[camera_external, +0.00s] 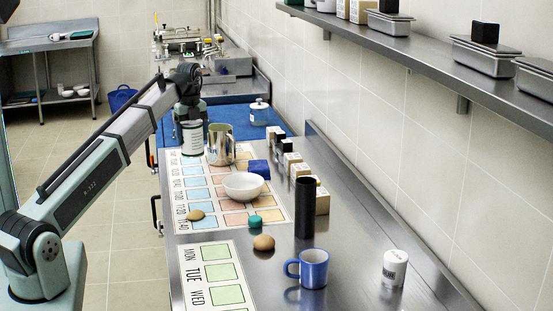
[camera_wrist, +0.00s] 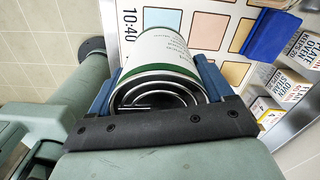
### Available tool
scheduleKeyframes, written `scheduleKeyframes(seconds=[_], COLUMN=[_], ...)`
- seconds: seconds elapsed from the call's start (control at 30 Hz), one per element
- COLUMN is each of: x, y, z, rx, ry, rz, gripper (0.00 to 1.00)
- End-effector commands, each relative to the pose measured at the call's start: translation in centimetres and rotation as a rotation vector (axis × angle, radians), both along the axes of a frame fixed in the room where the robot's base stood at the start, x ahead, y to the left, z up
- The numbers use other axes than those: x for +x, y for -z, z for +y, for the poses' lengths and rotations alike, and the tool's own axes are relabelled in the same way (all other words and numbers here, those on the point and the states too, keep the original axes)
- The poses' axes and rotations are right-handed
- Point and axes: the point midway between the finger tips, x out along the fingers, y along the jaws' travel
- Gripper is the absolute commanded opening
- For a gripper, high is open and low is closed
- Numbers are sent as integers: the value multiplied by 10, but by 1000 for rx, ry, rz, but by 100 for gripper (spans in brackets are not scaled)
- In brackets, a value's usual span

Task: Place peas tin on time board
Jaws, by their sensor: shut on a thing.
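The peas tin (camera_external: 192,140) is a pale-labelled can with a green band, held upright below my gripper (camera_external: 191,122). In the wrist view the tin (camera_wrist: 165,50) sits between the two blue fingers of my gripper (camera_wrist: 158,85), which is shut on it. Its ringed metal end faces the camera. The time board (camera_external: 200,181) is a white sheet with times and coloured squares on the steel counter. The tin appears over its far left end; I cannot tell whether it touches. The board also shows past the tin in the wrist view (camera_wrist: 196,8).
A metal jug (camera_external: 221,146) stands just right of the tin. A white bowl (camera_external: 243,186), blue block (camera_external: 259,168) and brown oval item (camera_external: 195,215) lie on or by the board. Cartons (camera_external: 292,162) line its right side. A black cylinder (camera_external: 305,208) and blue mug (camera_external: 313,269) stand nearer.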

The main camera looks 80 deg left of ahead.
Motion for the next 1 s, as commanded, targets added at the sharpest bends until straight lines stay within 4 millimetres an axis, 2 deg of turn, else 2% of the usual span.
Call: scheduleKeyframes(seconds=[0.27, 0.37, 0.63, 1.0], x=[0, 0, -1, 0], y=[3, 12, 52, 81], z=[0, -1, -1, -1], rx=[-1, -2, -3, -2], ry=[103, 108, 106, 105], rz=[2, 2, 3, 2], gripper=[30, 30, 30, 30])
